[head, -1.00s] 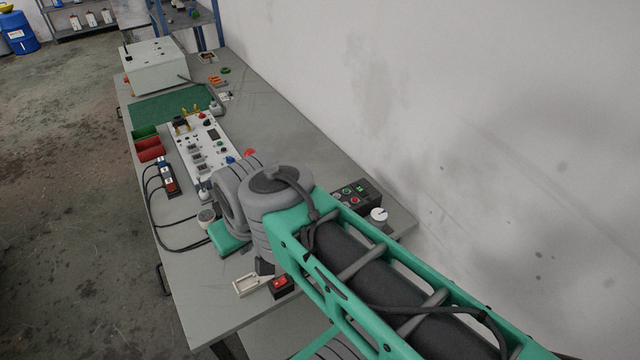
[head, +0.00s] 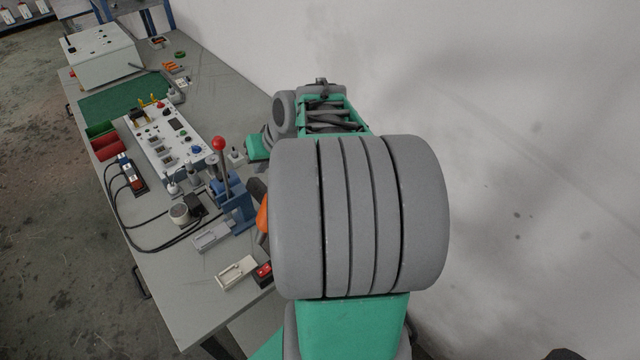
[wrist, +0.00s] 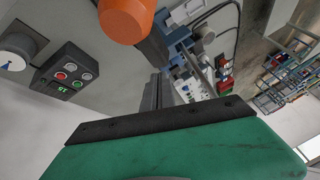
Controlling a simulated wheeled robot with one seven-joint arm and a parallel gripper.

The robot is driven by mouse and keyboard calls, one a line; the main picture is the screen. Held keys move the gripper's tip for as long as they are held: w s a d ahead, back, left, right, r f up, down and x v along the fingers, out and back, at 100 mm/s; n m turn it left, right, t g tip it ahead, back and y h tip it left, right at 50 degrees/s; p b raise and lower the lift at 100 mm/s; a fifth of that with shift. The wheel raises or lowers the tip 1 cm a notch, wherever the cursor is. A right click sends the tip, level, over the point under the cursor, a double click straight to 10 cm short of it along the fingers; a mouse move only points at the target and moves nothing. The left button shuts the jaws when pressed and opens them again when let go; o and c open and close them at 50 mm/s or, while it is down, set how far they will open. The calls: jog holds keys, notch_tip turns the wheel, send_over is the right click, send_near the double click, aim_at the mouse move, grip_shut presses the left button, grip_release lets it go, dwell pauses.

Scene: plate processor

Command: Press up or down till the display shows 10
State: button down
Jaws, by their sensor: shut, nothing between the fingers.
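The dark control box (wrist: 68,70) shows at the left of the wrist view. Its face carries a red button (wrist: 60,76), a green button (wrist: 78,86) and pale round buttons (wrist: 86,76). Its lit green display (wrist: 62,90) appears upside down and seems to read 15. My gripper (wrist: 157,80) shows in the wrist view as dark fingers, shut and empty. In the picture it is to the right of the box, with a gap between them. In the head view my arm hides the box and the gripper.
An orange rounded part (wrist: 126,18) is close to the fingers in the wrist view. A white knob (wrist: 15,52) stands beside the box. In the head view, a blue lever press (head: 232,195) with a red ball, a white panel (head: 165,135) and a red switch (head: 263,272) occupy the bench.

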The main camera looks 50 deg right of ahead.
jog(key=s+d+f+m+t, duration=0.1)
jog(key=s+d+f+m, duration=0.1)
jog(key=d, duration=0.6)
jog(key=s+d+f+m+t, duration=0.2)
jog(key=d, duration=0.7)
jog(key=shift+s+h, duration=0.25)
jog(key=shift+h, duration=0.15)
jog(key=shift+f, duration=0.2)
notch_tip(320, 180, down, 9)
jog(key=b, duration=0.6)
jog(key=shift+r, duration=0.15)
jog(key=shift+b, duration=0.3)
jog(key=shift+f+b, duration=0.3)
jog(key=shift+f, duration=0.1)
